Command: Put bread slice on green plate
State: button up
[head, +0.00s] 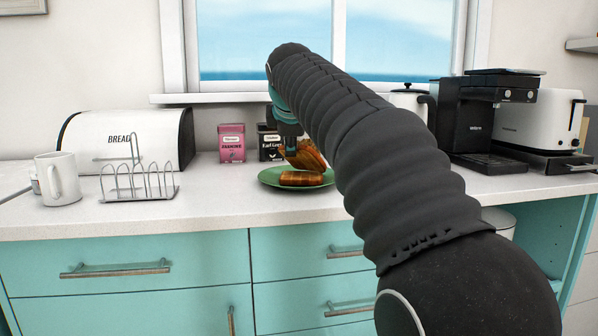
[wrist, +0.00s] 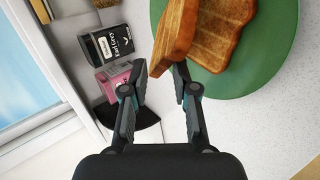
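One browned bread slice (wrist: 176,38) is between the fingertips of my gripper (wrist: 160,72), which appears shut on it. In the head view this slice (head: 309,155) is tilted, just above or touching the green plate; I cannot tell which. A second browned slice (wrist: 225,32) lies on the green plate (wrist: 268,72), beside and partly behind the held one. It also shows in the head view (head: 302,179), on the plate (head: 268,177). My gripper (head: 291,147) is above the plate, its fingertips partly hidden there by the bread.
A pink tin (head: 232,143) and a black tea tin (head: 269,142) stand behind the plate. At left are an empty toast rack (head: 139,187), a white mug (head: 60,180) and a bread box (head: 125,140). A coffee machine (head: 478,125) and toaster (head: 540,122) stand at right.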

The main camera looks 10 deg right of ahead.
jog(key=shift+v, duration=1.2)
notch_tip(320, 180, up, 8)
jog(key=s+p, duration=0.2)
jog(key=p, duration=0.1)
jog(key=s+d+f+m+g, duration=0.2)
jog(key=s+f+m, duration=0.6)
jog(key=s+f, duration=0.8)
jog(key=s+d+f+m+g+y, duration=0.1)
jog(key=s+f+m, duration=0.7)
jog(key=s+f, duration=0.9)
notch_tip(320, 180, down, 6)
jog(key=shift+s+d+r+g, duration=0.2)
jog(key=shift+s+d+g, duration=0.1)
jog(key=shift+d+g, duration=0.4)
